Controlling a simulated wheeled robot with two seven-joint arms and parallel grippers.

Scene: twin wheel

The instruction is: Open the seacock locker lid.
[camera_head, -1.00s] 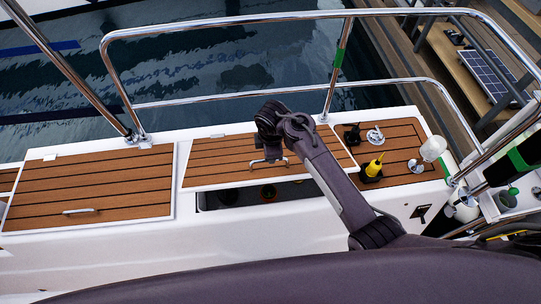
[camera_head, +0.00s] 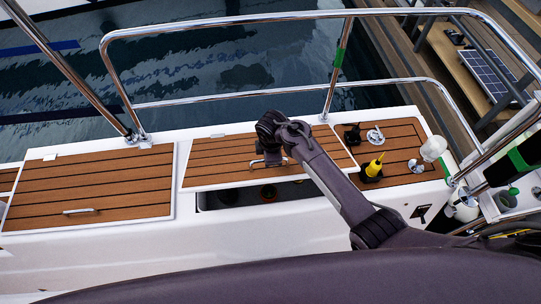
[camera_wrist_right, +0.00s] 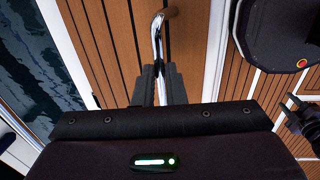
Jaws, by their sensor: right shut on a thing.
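The seacock locker lid (camera_head: 222,163) is a teak-slatted panel with a white edge in the middle of the deck. Its front edge is raised above a dark opening (camera_head: 232,197), where several round things show dimly. My right gripper (camera_head: 270,158) is at the lid's metal handle (camera_head: 257,162). In the right wrist view my right gripper (camera_wrist_right: 160,85) is shut on the bent chrome handle (camera_wrist_right: 158,32), with the lid's slats (camera_wrist_right: 110,40) behind it. My left gripper is not in view.
A second teak lid (camera_head: 90,185) with a handle lies closed at left. To the right stand a yellow-and-black object (camera_head: 374,168) and metal deck fittings (camera_head: 375,136). A chrome rail (camera_head: 240,97) runs behind the lids, with water beyond.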

